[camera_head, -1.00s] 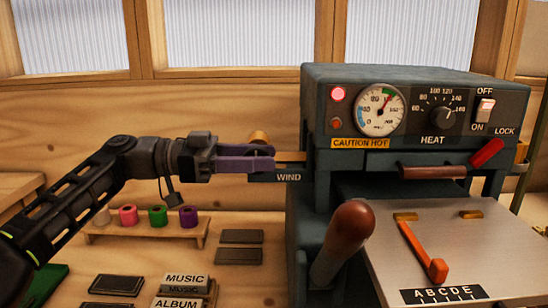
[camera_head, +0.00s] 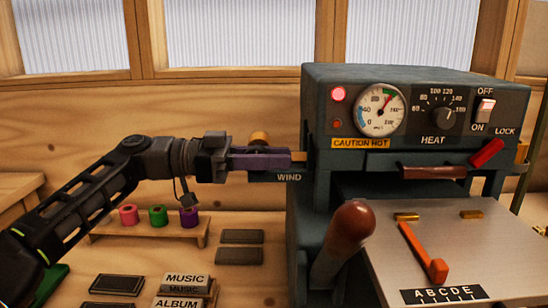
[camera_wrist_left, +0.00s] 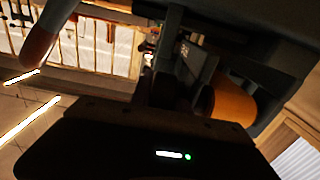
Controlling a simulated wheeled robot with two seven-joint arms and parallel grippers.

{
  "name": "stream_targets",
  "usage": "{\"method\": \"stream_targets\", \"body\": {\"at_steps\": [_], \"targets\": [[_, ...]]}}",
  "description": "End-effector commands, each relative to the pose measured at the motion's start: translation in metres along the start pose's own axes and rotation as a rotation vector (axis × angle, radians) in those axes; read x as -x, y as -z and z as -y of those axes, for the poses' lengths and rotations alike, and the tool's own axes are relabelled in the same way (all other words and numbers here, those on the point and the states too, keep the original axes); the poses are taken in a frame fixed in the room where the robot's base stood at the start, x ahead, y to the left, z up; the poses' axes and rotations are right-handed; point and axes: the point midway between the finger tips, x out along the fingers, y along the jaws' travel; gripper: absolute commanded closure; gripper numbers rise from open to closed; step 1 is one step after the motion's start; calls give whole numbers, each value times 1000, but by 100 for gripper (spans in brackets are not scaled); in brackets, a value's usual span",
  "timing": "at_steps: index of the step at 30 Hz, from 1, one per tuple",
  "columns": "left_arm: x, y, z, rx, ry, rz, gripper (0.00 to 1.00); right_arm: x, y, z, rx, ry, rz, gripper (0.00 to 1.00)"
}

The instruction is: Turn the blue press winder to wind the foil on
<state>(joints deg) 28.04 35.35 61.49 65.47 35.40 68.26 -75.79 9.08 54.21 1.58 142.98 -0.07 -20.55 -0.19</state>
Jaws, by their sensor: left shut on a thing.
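The blue press (camera_head: 400,82) stands at the right. Its winder is at its left side beside the WIND label (camera_head: 289,177), and a short brass-coloured part (camera_head: 298,157) shows there. My left gripper (camera_head: 272,158) has its purple fingers at this spot and is shut on the winder, which they mostly hide. A gold foil roll (camera_head: 259,138) shows just behind the fingers; an orange-gold roll surface (camera_wrist_left: 232,100) is beside the fingers in the left wrist view. My right gripper is not in view.
A wooden rack (camera_head: 140,229) with pink, green and purple rolls stands below my left arm. Dark plates and MUSIC and ALBUM blocks (camera_head: 186,280) lie in front. A brown-knobbed lever (camera_head: 350,232) rises before the press, left of its metal bed (camera_head: 460,250).

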Motion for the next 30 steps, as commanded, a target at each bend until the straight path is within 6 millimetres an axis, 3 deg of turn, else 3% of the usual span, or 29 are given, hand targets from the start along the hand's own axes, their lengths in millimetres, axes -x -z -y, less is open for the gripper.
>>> {"method": "stream_targets", "body": {"at_steps": [10,17,25,26,30], "targets": [[0,1,0,0,1,2,100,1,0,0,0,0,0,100],[-1,1,0,-1,0,110,100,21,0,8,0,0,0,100],[0,-4,0,1,0,125,100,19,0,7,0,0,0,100],[0,-4,0,1,0,125,77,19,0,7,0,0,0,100],[0,-4,0,1,0,125,66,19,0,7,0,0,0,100]]}}
